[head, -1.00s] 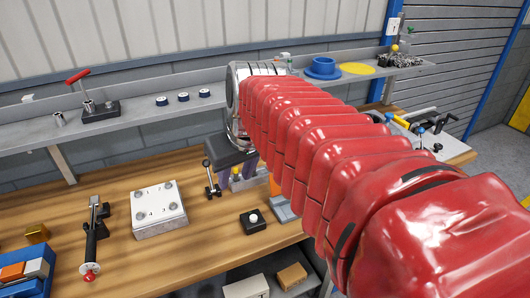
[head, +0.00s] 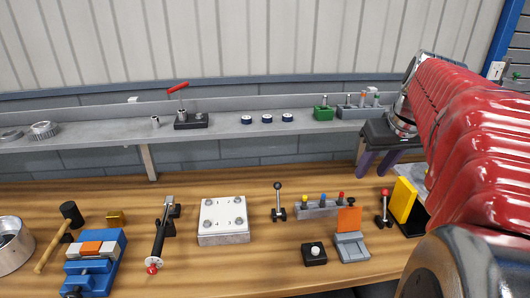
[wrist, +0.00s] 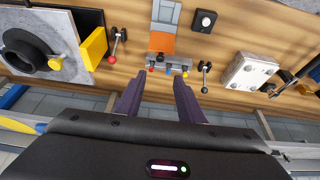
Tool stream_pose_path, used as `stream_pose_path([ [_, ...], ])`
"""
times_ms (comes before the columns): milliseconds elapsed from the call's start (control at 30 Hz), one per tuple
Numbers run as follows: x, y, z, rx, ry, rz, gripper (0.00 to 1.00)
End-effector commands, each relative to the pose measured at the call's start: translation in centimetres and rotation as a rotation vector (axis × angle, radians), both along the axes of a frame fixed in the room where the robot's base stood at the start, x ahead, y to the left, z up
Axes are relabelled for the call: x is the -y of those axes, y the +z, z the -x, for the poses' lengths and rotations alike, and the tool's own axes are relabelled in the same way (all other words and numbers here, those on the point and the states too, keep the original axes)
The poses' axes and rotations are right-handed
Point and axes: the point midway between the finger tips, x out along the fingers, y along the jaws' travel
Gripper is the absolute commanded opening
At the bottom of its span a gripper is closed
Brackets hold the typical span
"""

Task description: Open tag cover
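No part is clearly labelled as a tag cover. An orange plate (head: 349,219) stands upright at the back of a small grey block (head: 352,247) on the bench. In the wrist view, the orange plate (wrist: 162,45) lies beyond the fingertips, with the grey block (wrist: 166,12) past it. My gripper (head: 383,162) is in the air near the back of the bench, right of the orange plate in the head view. In the wrist view, my gripper (wrist: 158,88) has its two purple fingers apart with nothing between them.
A rack with coloured knobs (head: 316,208) stands just behind the orange plate. A black-knobbed lever (head: 278,202), a red-knobbed lever (head: 384,207) and a yellow plate (head: 404,200) stand nearby. A black button box (head: 314,253) and a pale bolted block (head: 223,220) sit left. A shelf (head: 100,134) runs behind.

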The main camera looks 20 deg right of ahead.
Motion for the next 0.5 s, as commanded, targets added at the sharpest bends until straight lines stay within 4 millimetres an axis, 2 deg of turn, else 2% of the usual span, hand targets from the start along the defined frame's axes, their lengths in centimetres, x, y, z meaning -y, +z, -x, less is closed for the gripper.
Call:
stream_pose_path([
  [267,0.1,-1.3,-0.5,-0.002,0.001,-0.001,0.35],
  [500,0.4,-4.5,-1.7,-0.002,0.001,-0.003,0.35],
])
